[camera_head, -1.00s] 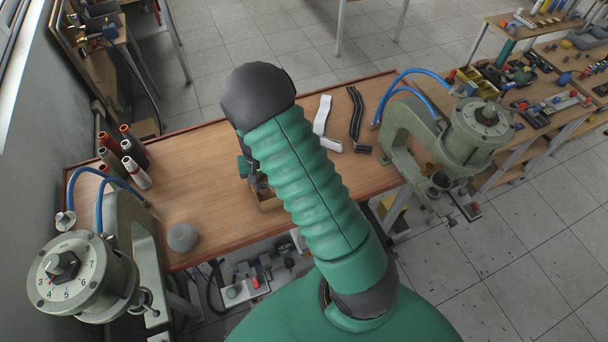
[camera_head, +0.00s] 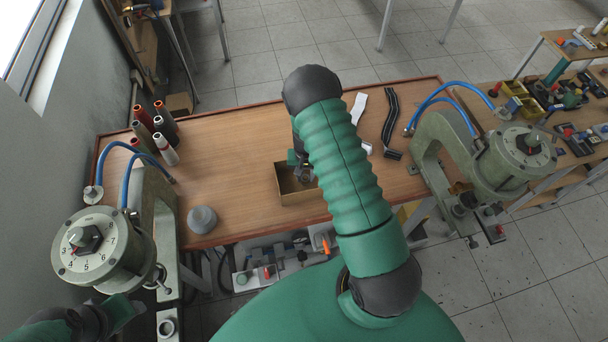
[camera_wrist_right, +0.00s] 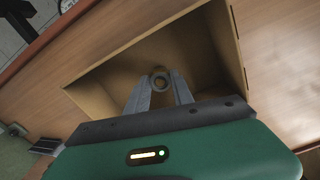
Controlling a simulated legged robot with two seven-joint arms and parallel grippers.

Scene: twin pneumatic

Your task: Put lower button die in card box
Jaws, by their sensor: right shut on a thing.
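The open card box (camera_head: 298,198) stands on the bench near its front edge, and its brown walls also show in the wrist view (camera_wrist_right: 105,88). My right gripper (camera_head: 304,176) is over the box, fingers pointing down into it. In the wrist view its fingers (camera_wrist_right: 160,88) are shut on a small grey ring-shaped part, the button die (camera_wrist_right: 161,78). The die is held at the box opening; whether it touches the floor of the box I cannot tell. Part of my left arm and gripper (camera_head: 122,312) shows at the lower left; its fingertips are not clear.
A press with a dial (camera_head: 90,240) stands at the left and another press (camera_head: 512,155) at the right. Several thread spools (camera_head: 158,130) and a grey dome (camera_head: 202,219) are on the left of the bench. Black and white strips (camera_head: 390,120) lie behind my right arm.

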